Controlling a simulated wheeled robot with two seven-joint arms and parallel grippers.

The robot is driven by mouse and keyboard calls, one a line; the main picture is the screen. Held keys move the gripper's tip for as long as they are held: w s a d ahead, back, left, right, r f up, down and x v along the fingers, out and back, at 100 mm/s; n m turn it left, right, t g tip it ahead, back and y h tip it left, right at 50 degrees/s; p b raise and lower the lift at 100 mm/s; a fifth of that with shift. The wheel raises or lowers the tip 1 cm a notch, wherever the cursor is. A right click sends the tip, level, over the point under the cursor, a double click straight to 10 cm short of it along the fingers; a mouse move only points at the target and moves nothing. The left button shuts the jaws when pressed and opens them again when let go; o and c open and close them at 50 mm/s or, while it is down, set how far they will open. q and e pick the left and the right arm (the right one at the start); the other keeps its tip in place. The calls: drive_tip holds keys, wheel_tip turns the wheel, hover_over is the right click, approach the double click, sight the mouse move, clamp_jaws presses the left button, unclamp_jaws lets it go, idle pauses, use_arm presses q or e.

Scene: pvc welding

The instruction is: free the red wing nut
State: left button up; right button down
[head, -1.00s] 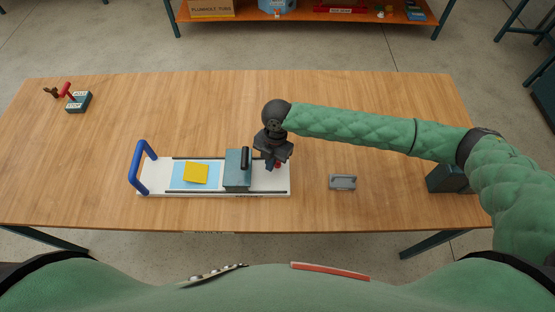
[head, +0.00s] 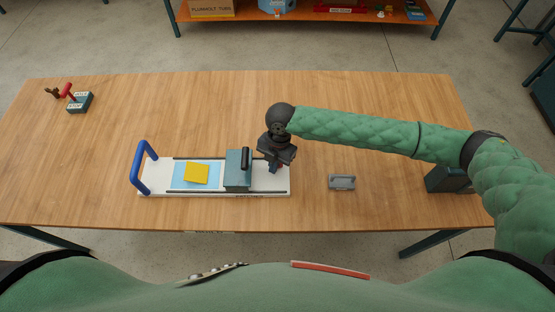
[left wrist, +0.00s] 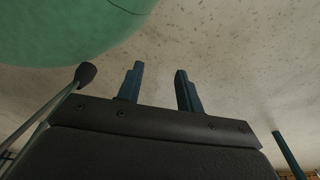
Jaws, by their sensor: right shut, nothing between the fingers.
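The white welding jig (head: 214,189) lies on the table with a blue handle (head: 138,166) at its left end and a teal block (head: 238,170) with a black grip across it. A small red part, apparently the red wing nut (head: 280,168), shows at the jig's right end, mostly hidden by my right gripper. My right gripper (head: 273,170) is shut and empty, pointing down right over that end. Whether it touches the nut cannot be told. My left gripper (left wrist: 159,67) shows only in the left wrist view, open and empty, with bare floor beyond it.
A yellow square (head: 196,173) lies on a light blue sheet on the jig. A grey handled piece (head: 342,182) lies to the right. A small box with a red lever (head: 79,102) stands at the far left. A dark box (head: 445,179) is near the right edge. The table's back is clear.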

use_arm(q)
drive_tip(key=shift+s+a, duration=0.1)
drive_tip(key=shift+a, duration=0.8)
use_arm(e)
drive_tip(key=shift+d, duration=0.1)
use_arm(q)
drive_tip(key=shift+d+r, duration=0.15)
drive_tip(key=shift+r, duration=0.05)
use_arm(e)
drive_tip(key=shift+s+d, duration=0.1)
drive_tip(key=shift+d, duration=0.2)
